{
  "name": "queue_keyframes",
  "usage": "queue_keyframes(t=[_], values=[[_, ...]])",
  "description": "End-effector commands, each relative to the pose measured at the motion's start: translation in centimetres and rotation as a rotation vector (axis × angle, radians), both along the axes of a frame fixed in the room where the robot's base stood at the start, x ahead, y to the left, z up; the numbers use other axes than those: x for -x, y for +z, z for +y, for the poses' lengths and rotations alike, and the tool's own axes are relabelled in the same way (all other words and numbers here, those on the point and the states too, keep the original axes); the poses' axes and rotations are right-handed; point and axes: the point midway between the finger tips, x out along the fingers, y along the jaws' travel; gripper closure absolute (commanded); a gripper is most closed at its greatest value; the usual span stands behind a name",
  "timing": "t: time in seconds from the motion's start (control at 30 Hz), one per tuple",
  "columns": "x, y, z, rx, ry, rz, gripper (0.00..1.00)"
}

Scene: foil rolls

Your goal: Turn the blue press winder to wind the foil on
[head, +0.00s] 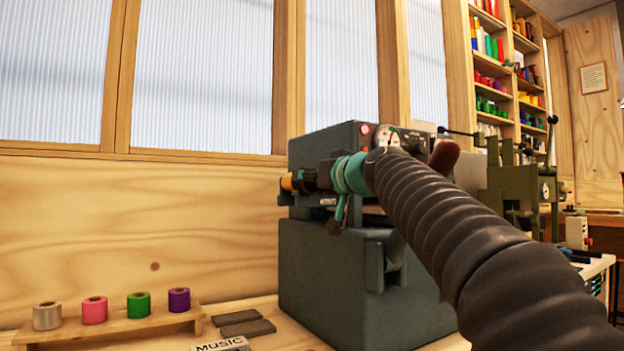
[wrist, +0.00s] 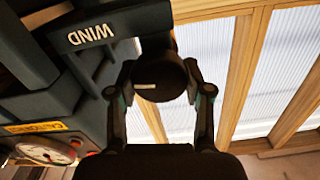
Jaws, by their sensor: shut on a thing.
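The blue-grey press (head: 345,270) stands on the wooden bench in the head view. Its side and a bracket lettered WIND (wrist: 100,30) fill the upper left of the wrist view. The winder knob (wrist: 160,84) is dark and round, with a pale mark pointing sideways. My gripper (wrist: 160,75) is shut on this knob, one finger on each side of it. In the head view my arm and teal wrist cover part of the press, and the knob cannot be made out. An orange piece (head: 288,183) shows at the press's left side.
A green machine (head: 515,190) stands to the right. Windows are behind.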

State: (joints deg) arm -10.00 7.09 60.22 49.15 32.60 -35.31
Motion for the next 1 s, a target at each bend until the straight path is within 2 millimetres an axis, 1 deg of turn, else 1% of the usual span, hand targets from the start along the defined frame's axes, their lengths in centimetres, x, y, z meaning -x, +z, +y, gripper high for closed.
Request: queue_keyframes(t=[0.3,0.5,0.7,1.0], values=[[-0.06,0.06,-0.11,-0.179,-0.001,0.120,0.85],[-0.08,0.04,-0.15,-0.268,-0.001,0.180,0.85],[-0.09,0.00,-0.17,-0.320,0.000,0.215,0.85],[-0.10,-0.03,-0.17,-0.335,0.000,0.225,0.85]])
